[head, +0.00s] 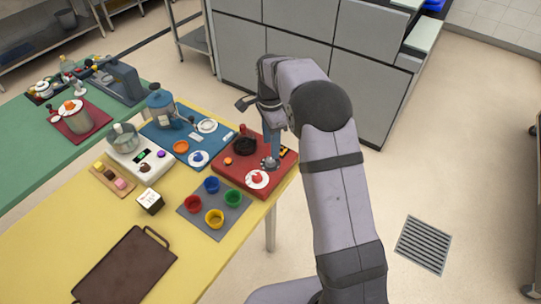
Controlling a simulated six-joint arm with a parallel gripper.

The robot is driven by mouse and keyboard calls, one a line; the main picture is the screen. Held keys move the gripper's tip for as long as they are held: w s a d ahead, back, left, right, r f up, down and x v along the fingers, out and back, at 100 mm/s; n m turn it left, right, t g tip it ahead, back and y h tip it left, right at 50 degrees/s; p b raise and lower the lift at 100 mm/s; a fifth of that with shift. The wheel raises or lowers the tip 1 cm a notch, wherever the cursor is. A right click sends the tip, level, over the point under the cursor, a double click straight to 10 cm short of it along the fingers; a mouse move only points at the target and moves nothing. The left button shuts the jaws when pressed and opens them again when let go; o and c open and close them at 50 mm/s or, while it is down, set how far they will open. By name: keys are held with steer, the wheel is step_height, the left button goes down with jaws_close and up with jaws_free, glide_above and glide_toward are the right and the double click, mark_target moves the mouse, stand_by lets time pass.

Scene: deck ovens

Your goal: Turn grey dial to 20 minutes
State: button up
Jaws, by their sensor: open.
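A red panel (228,177) lies at the right end of the yellow table. On it, a small round grey part (266,165), which looks like the grey dial, sits just behind a red knob (257,176) on a white disc. My gripper (271,157) points down over the panel, its fingertips right at the grey part. The gripper is open. I cannot tell whether the fingers touch the dial. The fingers partly cover the dial, and its pointer and minute marks are too small to read.
The red panel also bears a black knob (245,146), an orange button (228,161) and a yellow-black piece (286,150). A grey mat (212,226) with several coloured cups lies in front. A blue mat (166,136) with a blue machine is at left. A brown tray (125,270) lies nearer.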

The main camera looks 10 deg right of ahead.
mark_target(270, 160)
steer(key=n, duration=1.1)
steer(key=shift+w, duration=0.1)
steer(key=n, duration=0.6)
steer(key=shift+w+n, duration=0.15)
steer(key=shift+n, duration=0.15)
steer(key=n, duration=0.5)
steer(key=shift+n, duration=0.3)
steer(key=shift+f, duration=0.1)
steer(key=shift+f+p, duration=1.25)
steer(key=shift+f, duration=2.4)
steer(key=shift+c, duration=0.4)
steer(key=c, duration=1)
